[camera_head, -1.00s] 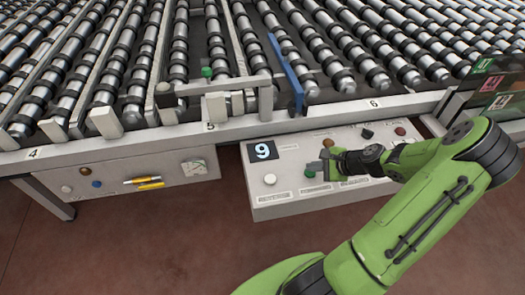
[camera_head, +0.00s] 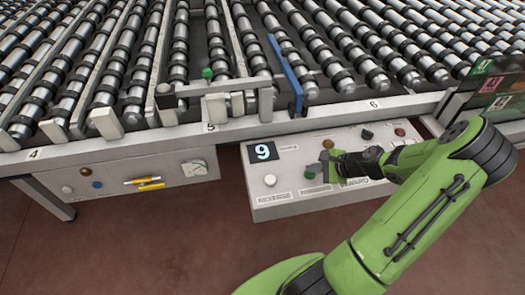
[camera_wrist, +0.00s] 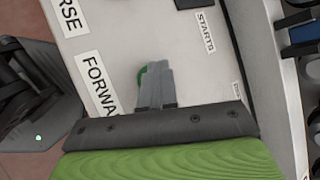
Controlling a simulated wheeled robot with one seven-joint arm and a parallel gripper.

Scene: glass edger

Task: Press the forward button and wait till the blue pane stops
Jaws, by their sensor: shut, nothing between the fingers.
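The blue pane (camera_head: 286,74) stands on edge between rollers of the conveyor, just right of the metal bracket in the head view. The green button (camera_head: 309,175) is on the front control box. In the wrist view the green button (camera_wrist: 142,76) sits beside the FORWARD label (camera_wrist: 98,85), partly hidden behind my fingers. My gripper (camera_head: 325,167) is shut and empty, with its tips right at the green button; it also shows in the wrist view (camera_wrist: 155,68). I cannot tell whether the tips touch the button or whether it is pressed in.
The conveyor's front rail (camera_head: 330,117) runs above the box.

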